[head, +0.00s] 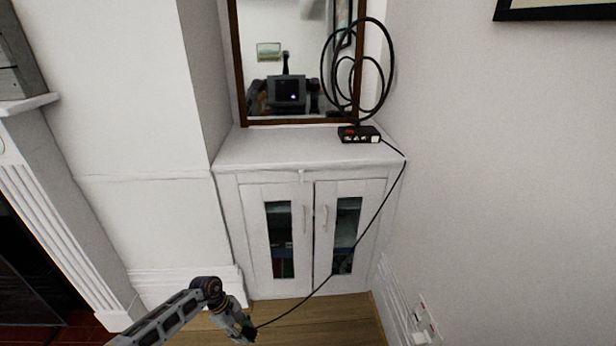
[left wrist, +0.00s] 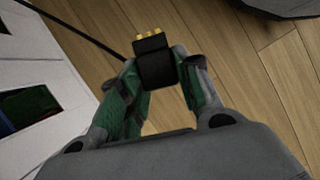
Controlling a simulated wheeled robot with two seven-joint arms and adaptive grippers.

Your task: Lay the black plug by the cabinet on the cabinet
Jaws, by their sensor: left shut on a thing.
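A white cabinet (head: 308,237) with two glass-paned doors stands in the alcove. My left gripper (head: 247,333) is low in front of it, near the wooden floor. In the left wrist view my left gripper (left wrist: 157,88) is shut on the black plug (left wrist: 153,60), whose brass-coloured prongs point away from the palm. A black cord runs from the plug up across the right cabinet door to a black box (head: 359,134) with a red switch on the cabinet top. The plug itself is too small to make out clearly in the head view. My right gripper is not in view.
A coil of black cable (head: 357,75) stands above the box, in front of a brown-framed mirror (head: 297,121). The left and middle of the cabinet top (head: 270,148) are clear. A fireplace surround (head: 62,225) is at left, and wall sockets (head: 425,318) are low at right.

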